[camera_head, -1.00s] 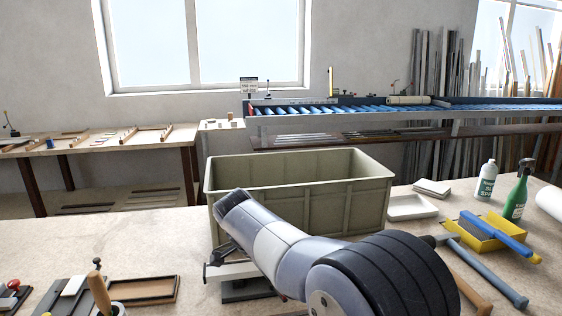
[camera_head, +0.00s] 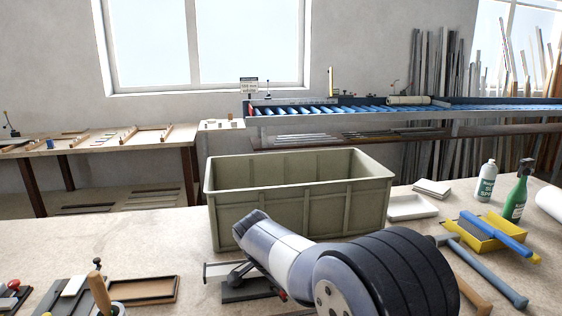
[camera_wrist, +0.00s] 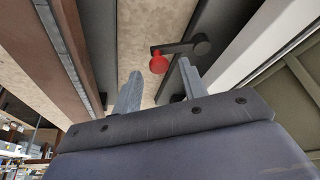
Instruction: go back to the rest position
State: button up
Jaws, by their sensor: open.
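My gripper (camera_wrist: 158,88) shows in the wrist view with its two grey fingers apart and nothing between them. A red knob (camera_wrist: 158,64) on a dark lever (camera_wrist: 183,47) lies beyond the fingertips, apart from them as far as I can tell. In the head view my arm reaches over the near bench from the lower right, and its wrist hides the gripper. A fixture with a pale bar (camera_head: 215,271) and a dark base (camera_head: 246,290) is partly hidden behind my arm.
A green-grey crate (camera_head: 285,207) stands just behind my arm. A hammer (camera_head: 470,279), a yellow tray (camera_head: 485,233), a spray bottle (camera_head: 517,195) and a white dish (camera_head: 411,208) are on the right. A wooden-framed tray (camera_head: 145,289) lies on the left. Bare bench shows at left centre.

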jog(key=n, duration=0.1)
jog(key=w+d+n+y+p, duration=0.1)
jog(key=shift+d+n+t, duration=0.1)
jog(key=shift+n+t, duration=0.2)
jog(key=shift+n, duration=0.1)
jog(key=n+p, duration=0.1)
jog(key=w+d+n+y+p, duration=0.1)
jog(key=n, duration=0.1)
jog(key=shift+r+t, duration=0.1)
jog(key=shift+t, duration=0.2)
jog(key=shift+w+d+n+y+p, duration=0.15)
jog(key=shift+w+n+y+p, duration=0.25)
jog(key=shift+n, duration=0.45)
jog(key=shift+w+d+n+y+p, duration=0.1)
jog(key=shift+w+n+y+p, duration=0.1)
jog(key=shift+w+n+p, duration=0.4)
jog(key=shift+w+n+y+p, duration=0.25)
jog(key=shift+n+p, duration=0.1)
jog(key=shift+n, duration=0.4)
jog(key=shift+w+n+y+p, duration=0.1)
jog(key=shift+n+y+p, duration=0.2)
jog(key=shift+n, duration=0.4)
jog(key=shift+r, duration=0.25)
jog(key=v, duration=0.9)
jog(key=shift+s+b, duration=0.25)
jog(key=shift+b, duration=0.1)
